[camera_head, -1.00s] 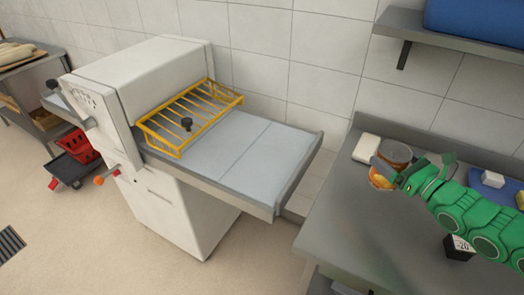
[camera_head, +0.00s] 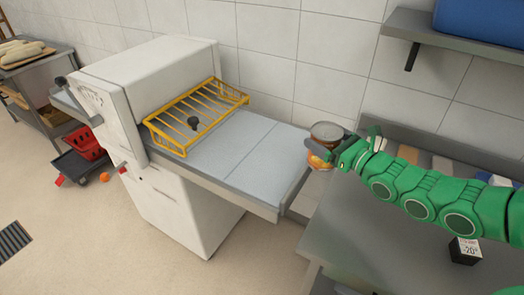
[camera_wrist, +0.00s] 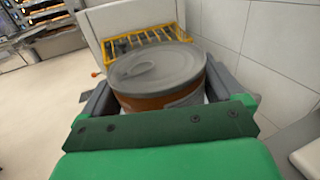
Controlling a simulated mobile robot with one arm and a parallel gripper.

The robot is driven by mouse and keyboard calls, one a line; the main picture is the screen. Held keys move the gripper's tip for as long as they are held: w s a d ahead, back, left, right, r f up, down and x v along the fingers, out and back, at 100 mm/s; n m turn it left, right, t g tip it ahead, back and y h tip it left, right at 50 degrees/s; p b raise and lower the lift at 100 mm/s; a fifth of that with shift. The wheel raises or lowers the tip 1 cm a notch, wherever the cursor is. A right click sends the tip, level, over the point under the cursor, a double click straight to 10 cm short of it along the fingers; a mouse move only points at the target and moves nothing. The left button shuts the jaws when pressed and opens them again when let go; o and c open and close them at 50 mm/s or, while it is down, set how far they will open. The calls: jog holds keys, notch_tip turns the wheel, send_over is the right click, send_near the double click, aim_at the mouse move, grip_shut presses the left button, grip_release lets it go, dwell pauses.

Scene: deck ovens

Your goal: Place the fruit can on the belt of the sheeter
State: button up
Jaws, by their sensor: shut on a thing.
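The fruit can (camera_head: 325,132) has a grey metal lid and an orange fruit label. My gripper (camera_head: 330,150) is shut on it and holds it upright, at the gap between the sheeter's right end and the steel table. In the wrist view the can (camera_wrist: 158,75) fills the space between the fingers (camera_wrist: 160,100), its ring-pull lid facing up. The sheeter is a white machine (camera_head: 150,75) with a yellow wire guard (camera_head: 195,115). Its pale grey belt (camera_head: 240,150) extends right and is bare. The can is beside the belt's right end; the height between them is hard to judge.
The steel table (camera_head: 370,235) carries a black block with a "-20" label (camera_head: 465,250). A wall shelf (camera_head: 455,55) with a blue crate (camera_head: 480,20) hangs above right. The tiled wall (camera_head: 290,60) runs behind.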

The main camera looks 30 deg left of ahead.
jog(key=s+a+n+g, duration=0.1)
jog(key=s+a+g, duration=0.1)
jog(key=s+a, duration=0.55)
jog(key=s+a+n+g, duration=0.2)
jog(key=s+a+g, duration=0.15)
jog(key=a, duration=0.75)
jog(key=shift+t+y, duration=0.35)
jog(key=shift+y, duration=0.05)
jog(key=shift+w+a+f, duration=1.5)
jog(key=shift+a+f, duration=0.2)
jog(key=shift+f, duration=0.3)
jog(key=shift+w+a+f, duration=1.5)
jog(key=shift+a+f, duration=0.15)
jog(key=shift+f, duration=0.35)
jog(key=shift+w+a+f, duration=1.5)
jog(key=shift+a+f, duration=0.2)
jog(key=shift+f, duration=0.3)
jog(key=shift+f, duration=0.15)
jog(key=o, duration=1.2)
jog(key=shift+o, duration=0.2)
